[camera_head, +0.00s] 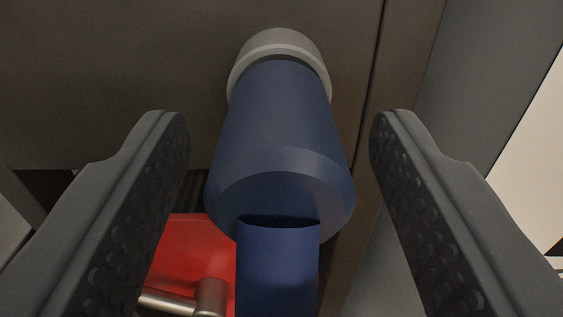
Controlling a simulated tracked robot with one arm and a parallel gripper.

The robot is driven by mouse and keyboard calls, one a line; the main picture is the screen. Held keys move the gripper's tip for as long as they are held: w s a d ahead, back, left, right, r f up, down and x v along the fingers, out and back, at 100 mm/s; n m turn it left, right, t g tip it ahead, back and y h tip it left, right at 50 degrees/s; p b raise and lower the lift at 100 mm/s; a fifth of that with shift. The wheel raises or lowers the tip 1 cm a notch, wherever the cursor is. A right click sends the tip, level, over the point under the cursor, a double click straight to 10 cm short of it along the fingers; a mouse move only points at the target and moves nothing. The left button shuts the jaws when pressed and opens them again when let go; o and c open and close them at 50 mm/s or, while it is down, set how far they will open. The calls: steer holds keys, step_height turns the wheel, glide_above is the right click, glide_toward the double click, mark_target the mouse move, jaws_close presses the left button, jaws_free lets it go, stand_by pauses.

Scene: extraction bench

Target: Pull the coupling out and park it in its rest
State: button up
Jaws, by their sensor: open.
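The coupling (277,135) is a dark blue cylinder with a blue tab (278,270) at its near end. Its far end meets a pale grey round socket (280,45) on a dark panel. My gripper (280,135) is open, with one dark studded finger on each side of the coupling. Gaps show between both fingers and the coupling, so it does not appear to be held. I cannot make out a rest for the coupling in this view.
A dark brown-grey panel (120,80) fills the back, with a vertical seam to the right of the socket. A red part (190,245) with a metal rod (210,296) lies below, partly hidden by the coupling and left finger. A grey upright surface (480,90) stands at the right.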

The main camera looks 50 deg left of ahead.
steer(key=p+v, duration=0.1)
steer(key=v, duration=1.2)
steer(key=shift+s+d, duration=0.25)
steer(key=shift+d, duration=0.05)
steer(key=w+d+r+t+h, duration=0.25)
steer(key=w+r, duration=0.25)
steer(key=r, duration=0.3)
steer(key=w+d+r+t+h, duration=0.2)
steer(key=w+d+r+h, duration=0.15)
steer(key=r, duration=0.35)
steer(key=d+r+m+t+h, duration=0.1)
steer(key=d+r+m+h, duration=0.15)
steer(key=r, duration=0.65)
steer(key=d+r+m+t+h, duration=0.1)
steer(key=d+r+m+h, duration=0.2)
steer(key=r, duration=0.6)
steer(key=s+d+r+m+h, duration=0.2)
steer(key=s+r+m+h, duration=0.25)
steer(key=s+r, duration=0.75)
steer(key=s+a+r+g+y, duration=0.1)
steer(key=s+a+r+g, duration=0.1)
steer(key=s+r, duration=0.5)
steer(key=s+a, duration=0.1)
steer(key=s, duration=0.3)
steer(key=shift+s+y, duration=0.4)
